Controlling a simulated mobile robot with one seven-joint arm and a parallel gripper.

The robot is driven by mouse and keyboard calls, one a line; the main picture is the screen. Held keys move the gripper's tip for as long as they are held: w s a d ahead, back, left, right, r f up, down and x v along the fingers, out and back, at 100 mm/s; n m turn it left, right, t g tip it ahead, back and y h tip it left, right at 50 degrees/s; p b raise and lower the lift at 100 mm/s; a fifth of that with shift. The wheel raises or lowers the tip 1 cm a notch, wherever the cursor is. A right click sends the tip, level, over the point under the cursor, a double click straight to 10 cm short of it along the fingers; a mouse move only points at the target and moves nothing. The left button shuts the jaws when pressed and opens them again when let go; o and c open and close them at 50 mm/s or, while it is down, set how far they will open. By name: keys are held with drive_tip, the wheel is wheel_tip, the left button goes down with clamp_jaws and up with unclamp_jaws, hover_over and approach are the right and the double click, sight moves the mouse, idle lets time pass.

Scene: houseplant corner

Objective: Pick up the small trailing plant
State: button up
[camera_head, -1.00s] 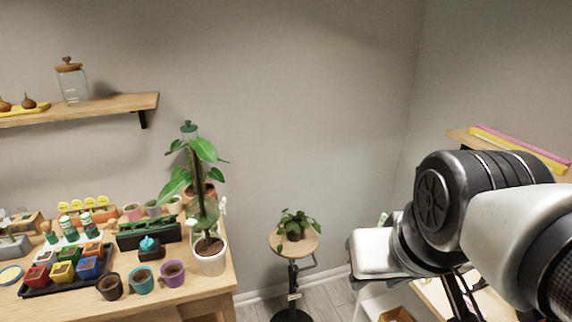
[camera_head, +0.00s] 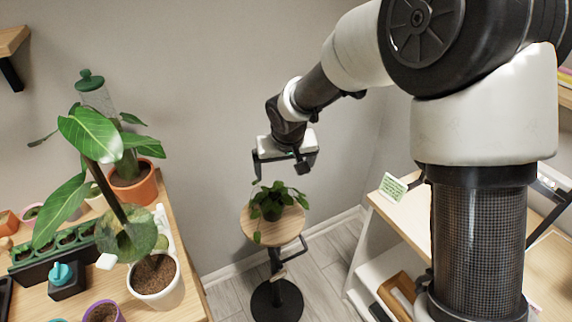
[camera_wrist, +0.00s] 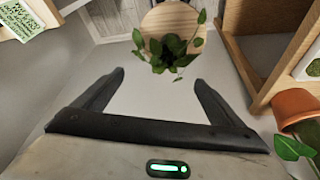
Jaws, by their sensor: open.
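The small trailing plant (camera_head: 272,198) stands on a round wooden stool top (camera_head: 262,232). Its green leaves spread out and hide most of its pot. My gripper (camera_head: 281,176) is open and empty above the plant, with its fingers pointing down and apart from it. In the wrist view the plant (camera_wrist: 168,52) and the stool top (camera_wrist: 165,14) lie beyond the open fingers (camera_wrist: 160,84), near the middle of the opening and toward the top of the picture.
A wooden table (camera_head: 184,232) at left holds a tall plant in a white pot (camera_head: 158,284) and another in a terracotta pot (camera_head: 136,186). A shelf unit (camera_head: 384,205) with a green-lettered card (camera_head: 392,187) stands at right. The stool has a black post and base (camera_head: 277,300).

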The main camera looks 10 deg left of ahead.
approach(271, 199)
drive_tip(key=x, duration=0.3)
drive_tip(key=shift+d+f+b, duration=0.1)
drive_tip(key=shift+d+b, duration=0.25)
drive_tip(key=shift+b, duration=0.05)
drive_tip(key=shift+a+x, duration=0.15)
drive_tip(key=shift+x, duration=1.2)
drive_tip(key=shift+a+x, duration=0.15)
drive_tip(key=shift+x, duration=1.25)
drive_tip(key=c, duration=1.2)
